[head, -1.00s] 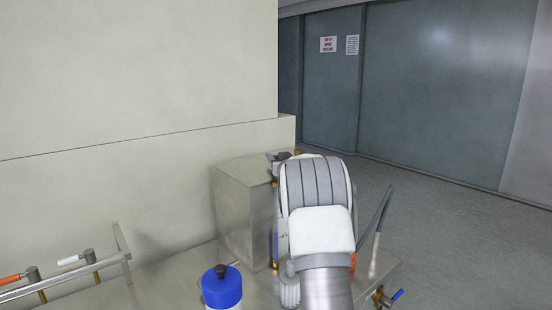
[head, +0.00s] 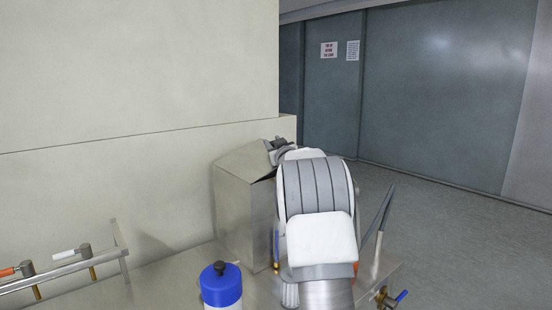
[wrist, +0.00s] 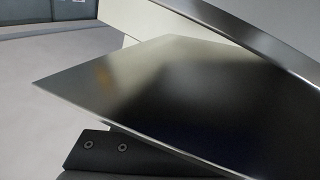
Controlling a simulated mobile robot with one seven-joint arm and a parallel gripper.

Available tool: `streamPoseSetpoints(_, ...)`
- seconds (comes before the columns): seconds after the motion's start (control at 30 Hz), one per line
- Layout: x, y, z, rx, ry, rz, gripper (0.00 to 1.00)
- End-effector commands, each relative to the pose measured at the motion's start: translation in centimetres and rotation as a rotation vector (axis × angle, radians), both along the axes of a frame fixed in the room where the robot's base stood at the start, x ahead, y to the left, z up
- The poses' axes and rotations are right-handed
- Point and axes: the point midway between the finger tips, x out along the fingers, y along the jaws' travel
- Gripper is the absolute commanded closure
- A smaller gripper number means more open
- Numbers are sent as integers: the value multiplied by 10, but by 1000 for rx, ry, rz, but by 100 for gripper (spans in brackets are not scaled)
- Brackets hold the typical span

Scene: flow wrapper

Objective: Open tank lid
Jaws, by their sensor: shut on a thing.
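The tank is a brushed-metal box (head: 235,215) against the cream wall in the head view. Its lid (head: 247,158) is tilted up, with the side nearest my arm raised and a dark gap under it. My gripper (head: 276,148) is at that raised edge and shut on the lid; my own arm hides part of it. In the wrist view a shiny metal sheet (wrist: 170,95) fills the middle, and a dark finger part (wrist: 105,148) with two bolts lies below it. The fingertips' contact and the tank's inside are hidden.
A blue-capped bottle (head: 221,287) stands in front of the tank. The cream wall (head: 130,80) rises close behind. Grey floor (head: 450,230) lies open to the right.

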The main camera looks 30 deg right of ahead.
Motion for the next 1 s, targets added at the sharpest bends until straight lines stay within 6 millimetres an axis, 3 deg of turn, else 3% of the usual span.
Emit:
streamPoseSetpoints(0.53, -9, 59, 64, -517, -84, 2, 100)
streamPoseSetpoints(0.9, -15, 100, 85, -793, -120, 2, 100)
streamPoseSetpoints(1.0, -16, 109, 88, -801, -121, 2, 100)
